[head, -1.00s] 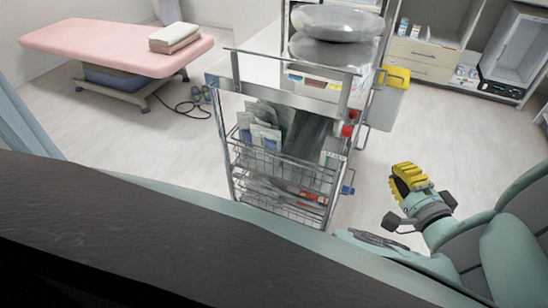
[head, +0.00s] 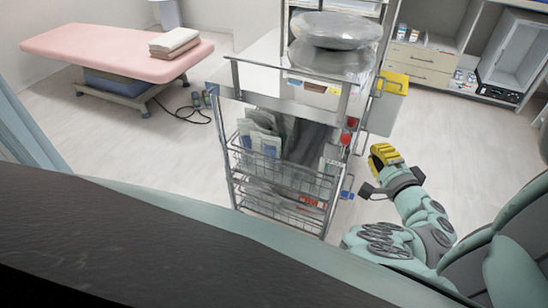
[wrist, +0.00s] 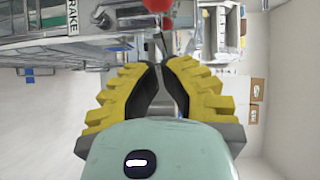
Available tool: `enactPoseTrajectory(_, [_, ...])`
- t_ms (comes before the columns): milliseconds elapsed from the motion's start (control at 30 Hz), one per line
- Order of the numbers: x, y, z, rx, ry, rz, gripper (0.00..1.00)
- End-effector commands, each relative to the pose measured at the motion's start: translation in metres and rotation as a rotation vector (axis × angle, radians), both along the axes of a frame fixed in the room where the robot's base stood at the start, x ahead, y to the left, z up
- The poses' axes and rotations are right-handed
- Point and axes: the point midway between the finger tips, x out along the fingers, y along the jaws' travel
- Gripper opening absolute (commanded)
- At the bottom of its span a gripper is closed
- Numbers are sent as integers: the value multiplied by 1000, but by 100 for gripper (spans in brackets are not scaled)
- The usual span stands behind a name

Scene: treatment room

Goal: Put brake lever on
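The metal cart (head: 330,98) has two red knobs on its right post, the upper one (head: 351,122) just above the lower one (head: 345,138). They are also at the top of the wrist view, where the lower knob (wrist: 167,23) hangs close beyond my fingertips. A label reading BRAKE (wrist: 72,18) is left of them. Which knob is the brake lever, and its position, I cannot tell. My gripper (head: 384,156), with yellow ribbed fingers, is right of the cart post, apart from the knobs. In the wrist view its fingers (wrist: 160,68) are nearly together with nothing visible between them.
Wire baskets (head: 285,175) with packets fill the cart's lower part. A yellow-lidded bin (head: 393,82) hangs on its right side, near my arm. A pink treatment bed (head: 100,50) stands back left and cabinets (head: 425,62) back right.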

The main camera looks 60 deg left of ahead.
Motion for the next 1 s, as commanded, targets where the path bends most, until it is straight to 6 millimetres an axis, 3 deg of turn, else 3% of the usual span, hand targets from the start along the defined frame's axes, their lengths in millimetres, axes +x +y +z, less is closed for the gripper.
enactPoseTrajectory(200, [-7, 30, -1, 2, 3, 8, 0])
enactPoseTrajectory(400, [-13, 46, -3, 1, 2, 8, 0])
enactPoseTrajectory(1000, [-15, 49, -2, -22, -12, 5, 0])
